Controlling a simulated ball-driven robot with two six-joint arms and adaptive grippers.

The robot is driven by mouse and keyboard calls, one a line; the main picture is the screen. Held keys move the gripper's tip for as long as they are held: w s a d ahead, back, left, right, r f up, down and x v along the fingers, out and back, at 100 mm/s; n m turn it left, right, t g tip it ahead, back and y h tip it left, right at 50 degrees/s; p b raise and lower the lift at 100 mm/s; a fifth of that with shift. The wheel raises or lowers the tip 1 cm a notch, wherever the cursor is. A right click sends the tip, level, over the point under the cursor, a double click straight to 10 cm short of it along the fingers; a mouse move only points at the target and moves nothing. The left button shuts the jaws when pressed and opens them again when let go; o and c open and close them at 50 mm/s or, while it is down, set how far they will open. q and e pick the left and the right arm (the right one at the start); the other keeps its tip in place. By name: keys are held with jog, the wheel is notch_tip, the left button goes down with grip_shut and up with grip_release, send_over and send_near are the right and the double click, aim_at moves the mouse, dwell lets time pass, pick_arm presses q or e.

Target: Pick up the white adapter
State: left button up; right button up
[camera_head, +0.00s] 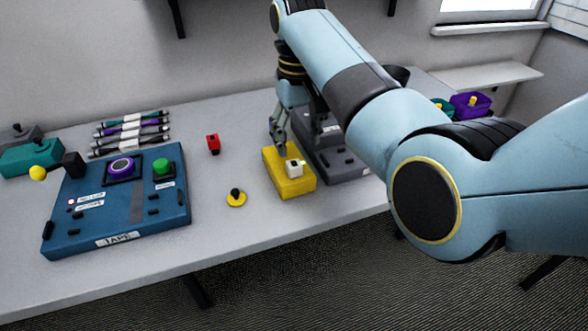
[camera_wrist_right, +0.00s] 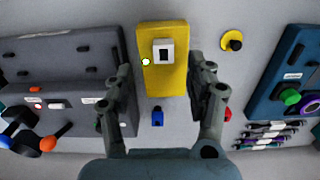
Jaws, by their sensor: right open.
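The white adapter (camera_head: 294,168) is a small pale block with a dark opening. It sits on top of a yellow block (camera_head: 273,176) on the table. In the right wrist view, the adapter (camera_wrist_right: 157,58) is near the top centre, on the yellow block (camera_wrist_right: 165,83). My right gripper (camera_head: 298,138) is above the far side of the yellow block, apart from the adapter. In the wrist view its two fingers (camera_wrist_right: 162,75) are spread wide on either side of the yellow block, with nothing between them held. My left gripper is not in view.
A grey board (camera_head: 340,160) stands close right of the yellow block. A blue board (camera_head: 115,218) is at the left. A yellow disc with a black knob (camera_head: 236,199) and a red piece (camera_head: 213,144) lie between. A blue piece (camera_wrist_right: 158,117) shows in the wrist view.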

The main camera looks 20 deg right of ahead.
aim_at(295, 166)
jog(key=f, duration=0.7)
jog(key=shift+a+f, duration=0.25)
jog(key=c, duration=1.1)
grip_shut()
jog(key=shift+r, duration=0.15)
